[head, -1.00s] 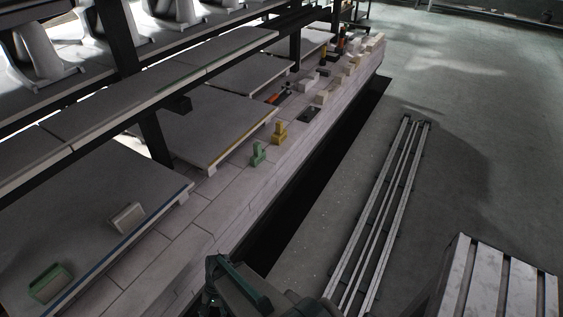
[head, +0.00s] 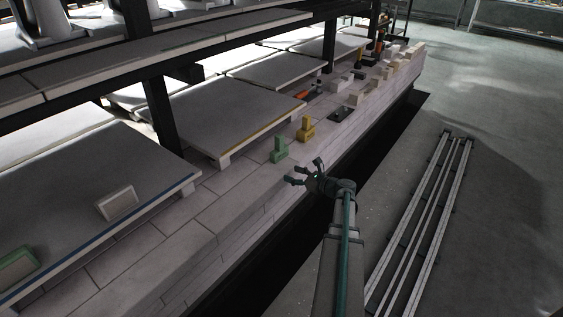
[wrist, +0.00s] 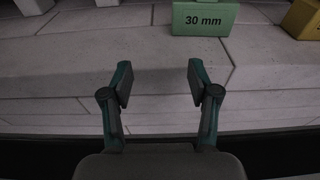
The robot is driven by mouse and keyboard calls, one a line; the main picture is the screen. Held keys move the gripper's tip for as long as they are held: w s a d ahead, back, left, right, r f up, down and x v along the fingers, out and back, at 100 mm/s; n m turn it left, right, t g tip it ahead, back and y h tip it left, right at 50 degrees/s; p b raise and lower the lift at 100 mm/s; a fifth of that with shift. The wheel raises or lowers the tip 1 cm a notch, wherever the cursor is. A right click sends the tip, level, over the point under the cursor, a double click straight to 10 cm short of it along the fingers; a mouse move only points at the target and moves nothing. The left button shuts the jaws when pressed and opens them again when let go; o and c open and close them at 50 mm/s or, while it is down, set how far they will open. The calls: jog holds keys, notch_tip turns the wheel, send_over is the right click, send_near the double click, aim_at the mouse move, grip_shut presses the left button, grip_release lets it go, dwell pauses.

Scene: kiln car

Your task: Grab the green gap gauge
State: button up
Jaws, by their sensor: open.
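The green gap gauge (head: 279,149) stands upright on the pale brick ledge in the head view, a block with a narrower raised part. In the wrist view the green gauge (wrist: 204,19) shows at the top edge, marked "30 mm", with its upper part cut off. My gripper (head: 295,175) is open and empty, in front of the gauge and apart from it. In the wrist view my gripper (wrist: 158,82) has its two fingers spread, with only bare brick between them, and the gauge lies beyond and slightly right.
A yellow gauge (head: 306,128) stands just right of the green one, also in the wrist view (wrist: 303,20). A shelf slab (head: 215,120) on short supports is behind. A dark post (head: 162,115) rises left. Several blocks line the ledge farther right. Bare ledge lies left.

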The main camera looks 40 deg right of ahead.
jog(key=m+t, duration=0.1)
jog(key=t, duration=0.1)
send_near(282, 146)
jog(key=w, duration=0.1)
jog(key=shift+h, duration=0.4)
jog(key=w, duration=0.3)
jog(key=w+a+b, duration=0.1)
jog(key=w, duration=0.3)
jog(key=w+a, duration=0.1)
jog(key=w, duration=0.2)
jog(key=shift+w+b, duration=0.15)
jog(key=shift+b, duration=0.15)
jog(key=shift+a, duration=0.1)
grip_shut()
